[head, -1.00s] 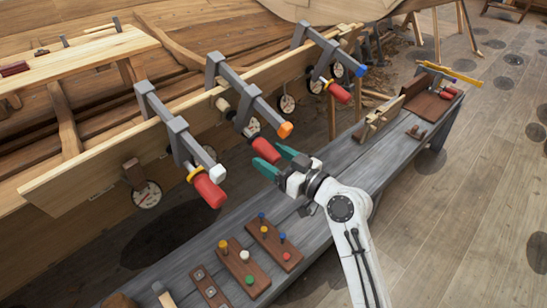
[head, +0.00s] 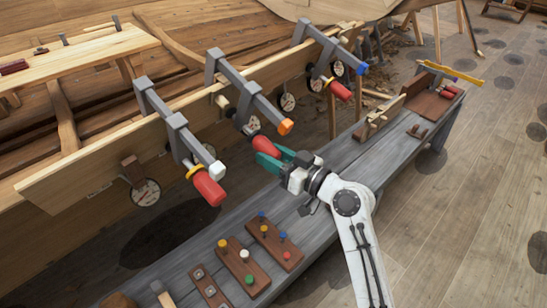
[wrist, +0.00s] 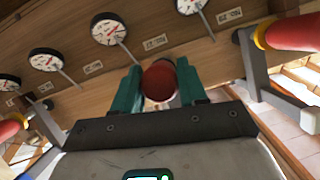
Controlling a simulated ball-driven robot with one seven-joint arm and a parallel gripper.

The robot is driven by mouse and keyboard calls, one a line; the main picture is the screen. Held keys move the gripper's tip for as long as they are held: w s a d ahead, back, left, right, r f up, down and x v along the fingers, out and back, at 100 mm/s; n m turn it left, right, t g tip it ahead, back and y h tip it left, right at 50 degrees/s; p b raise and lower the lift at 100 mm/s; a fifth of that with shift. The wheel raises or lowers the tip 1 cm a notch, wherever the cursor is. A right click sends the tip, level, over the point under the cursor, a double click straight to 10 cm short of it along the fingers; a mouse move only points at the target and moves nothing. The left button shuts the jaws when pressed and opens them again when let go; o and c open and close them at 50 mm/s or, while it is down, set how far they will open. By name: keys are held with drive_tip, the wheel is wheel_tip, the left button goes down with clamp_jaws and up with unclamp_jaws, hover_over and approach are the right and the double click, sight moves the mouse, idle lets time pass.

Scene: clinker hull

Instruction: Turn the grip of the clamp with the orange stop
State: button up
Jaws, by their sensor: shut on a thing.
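The clamp with the orange stop (head: 286,127) is the middle one of three grey clamps on the plank. Its red grip (head: 262,143) points down toward my gripper. My gripper (head: 272,158), with green fingers, is shut on that red grip. In the wrist view the round end of the red grip (wrist: 159,80) sits between the two green fingers (wrist: 160,92). The fingers partly cover the grip in the head view.
The clamp with the white stop (head: 217,170) hangs to the left and the clamp with the blue stop (head: 361,69) to the right, both with red grips. Dial gauges (head: 146,193) hang along the plank. A grey bench (head: 330,190) holds boards with coloured pegs (head: 274,240).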

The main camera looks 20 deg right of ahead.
drive_tip(key=shift+d+f+m+g+y+b, duration=0.1)
drive_tip(key=shift+m+g+y+b, duration=0.2)
drive_tip(key=shift+m+y+b, duration=0.8)
drive_tip(key=shift+m+g+y+b, duration=0.3)
drive_tip(key=shift+m+y+b, duration=0.4)
drive_tip(key=shift+m+y, duration=0.3)
drive_tip(key=o, duration=1)
drive_tip(key=v, duration=1)
drive_tip(key=shift+s+d, duration=0.25)
drive_tip(key=shift+s, duration=0.05)
